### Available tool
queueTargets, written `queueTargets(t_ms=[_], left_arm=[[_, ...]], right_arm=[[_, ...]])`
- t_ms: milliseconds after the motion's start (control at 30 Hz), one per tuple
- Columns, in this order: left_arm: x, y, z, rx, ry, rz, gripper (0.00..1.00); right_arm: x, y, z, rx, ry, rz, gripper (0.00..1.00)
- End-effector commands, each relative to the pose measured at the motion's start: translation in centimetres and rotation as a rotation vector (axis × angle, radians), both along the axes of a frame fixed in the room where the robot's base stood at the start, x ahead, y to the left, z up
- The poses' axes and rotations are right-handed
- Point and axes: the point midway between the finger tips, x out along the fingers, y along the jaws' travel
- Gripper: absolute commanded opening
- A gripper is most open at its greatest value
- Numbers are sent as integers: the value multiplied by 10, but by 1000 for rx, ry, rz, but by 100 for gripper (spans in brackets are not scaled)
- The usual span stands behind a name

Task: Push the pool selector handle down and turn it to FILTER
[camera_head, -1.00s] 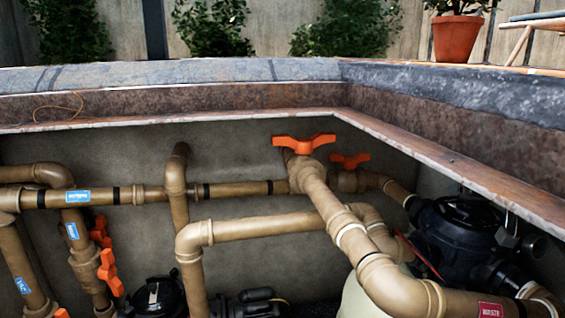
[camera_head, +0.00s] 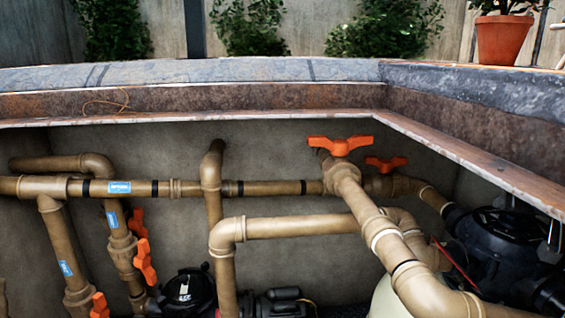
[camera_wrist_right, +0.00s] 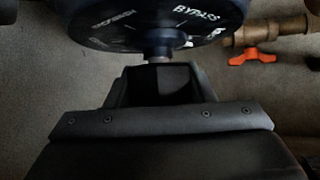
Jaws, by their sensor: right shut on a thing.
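The selector's dark blue round plate (camera_wrist_right: 150,22) fills the top of the right wrist view. White lettering on it reads BYPASS on the right; another label on the left is too dim to read. A short grey stem shows below the plate's middle. My right gripper (camera_wrist_right: 157,84) is just below this stem, with its dark jaws shut on what I take to be the selector handle, largely hidden in the dark between them. The handle's exact angle and the FILTER mark cannot be made out. My left gripper is not in view.
Tan pipes (camera_head: 285,227) with orange valve handles (camera_head: 340,146) run through the pit. A black pump housing (camera_head: 497,237) stands at the right and a smaller one (camera_head: 188,292) lower left. A stone-topped ledge (camera_head: 220,70) borders the pit. An orange handle (camera_wrist_right: 253,57) lies beyond the plate.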

Motion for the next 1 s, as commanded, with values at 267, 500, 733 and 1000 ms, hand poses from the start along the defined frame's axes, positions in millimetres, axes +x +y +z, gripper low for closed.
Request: queueTargets(t_ms=[267,500,733,1000], left_arm=[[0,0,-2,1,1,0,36],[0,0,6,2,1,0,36],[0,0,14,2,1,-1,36],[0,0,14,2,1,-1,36]], right_arm=[[0,0,-3,0,0,0,21],[0,1,-2,2,1,-45,21],[0,1,-2,2,2,-124,22],[0,0,-3,2,0,-151,27]])
